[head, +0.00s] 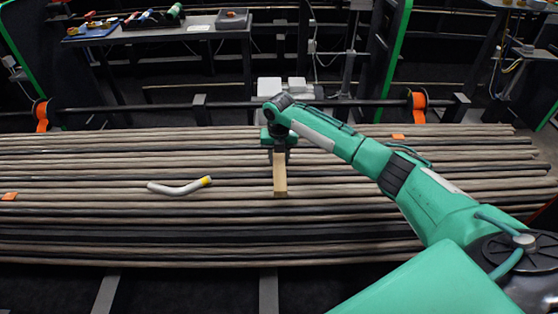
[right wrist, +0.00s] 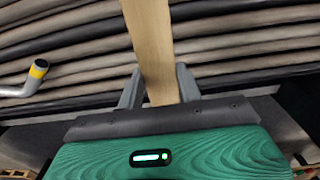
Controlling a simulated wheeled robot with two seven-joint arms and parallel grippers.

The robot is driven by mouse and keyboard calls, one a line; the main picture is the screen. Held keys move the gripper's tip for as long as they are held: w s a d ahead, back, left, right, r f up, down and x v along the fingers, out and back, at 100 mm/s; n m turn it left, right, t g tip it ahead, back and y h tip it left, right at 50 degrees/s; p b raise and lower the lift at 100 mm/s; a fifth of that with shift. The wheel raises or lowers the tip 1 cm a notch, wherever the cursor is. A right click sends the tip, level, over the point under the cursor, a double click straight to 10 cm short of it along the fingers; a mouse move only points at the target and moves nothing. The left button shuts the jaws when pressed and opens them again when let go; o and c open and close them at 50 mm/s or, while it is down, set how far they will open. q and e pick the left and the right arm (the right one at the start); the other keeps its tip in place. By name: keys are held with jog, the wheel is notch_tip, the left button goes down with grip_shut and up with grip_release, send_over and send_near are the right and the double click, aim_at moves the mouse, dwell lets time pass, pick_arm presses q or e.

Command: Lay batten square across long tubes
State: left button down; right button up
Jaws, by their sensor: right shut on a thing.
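The wooden batten (head: 280,180) is pale and short, and it points across the long tubes (head: 100,221) in the head view. My right gripper (head: 279,155) is shut on the batten's far end, above the middle of the tubes. In the right wrist view the batten (right wrist: 149,35) runs up from between the two grey fingers (right wrist: 158,88). I cannot tell whether the batten touches the tubes. The tubes lie side by side from left to right, brownish grey with some darker ones. My left gripper is not in view.
A bent grey pipe with a yellow end (head: 180,187) lies on the tubes left of the batten; it also shows in the right wrist view (right wrist: 25,80). Orange straps (head: 418,107) hang on the rear bar. A bench (head: 190,28) with tools stands behind.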

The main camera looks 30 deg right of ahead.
aim_at(279, 166)
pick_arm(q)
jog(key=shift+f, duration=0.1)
pick_arm(e)
jog(key=shift+r, duration=0.1)
